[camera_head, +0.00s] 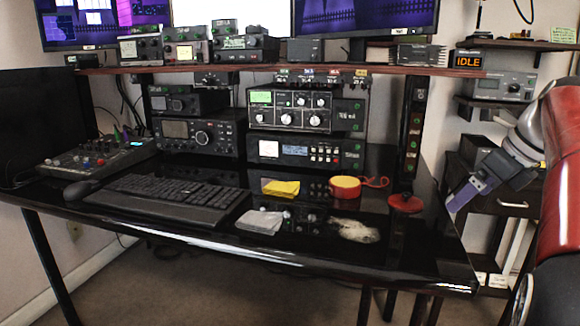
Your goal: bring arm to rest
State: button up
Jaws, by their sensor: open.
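My gripper (459,199) is at the right of the view, beside the right end of the black desk (390,265). It is at the end of my arm, which comes in from the right edge, and it points down and to the left. Its jaws are open, and I see nothing between them. The tuner (290,110) with its white knobs stands in the stack of radios at the middle of the desk, apart from my gripper.
On the desk are a keyboard (165,200), a mixer (97,157), a yellow cloth (281,188), a grey cloth (260,222), a red-and-yellow tape roll (345,188) and a red disc-like thing (405,203). A dark cabinet with a drawer (512,204) stands behind my gripper. A sign reads IDLE (468,62).

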jog(key=s+a+f+n+h, duration=0.1)
jog(key=s+a+f+n, duration=0.35)
jog(key=a+n, duration=0.3)
jog(key=s+a+f+n, duration=0.4)
jog(key=s+a+n, duration=0.25)
jog(key=n, duration=0.25)
jog(key=s+a+f+n+h, duration=0.2)
jog(key=s+a+f+n, duration=0.3)
jog(key=s+f+n, duration=0.4)
notch_tip(320, 180, down, 2)
jog(key=n, duration=0.4)
jog(key=shift+s+f, duration=0.2)
jog(key=shift+s, duration=0.05)
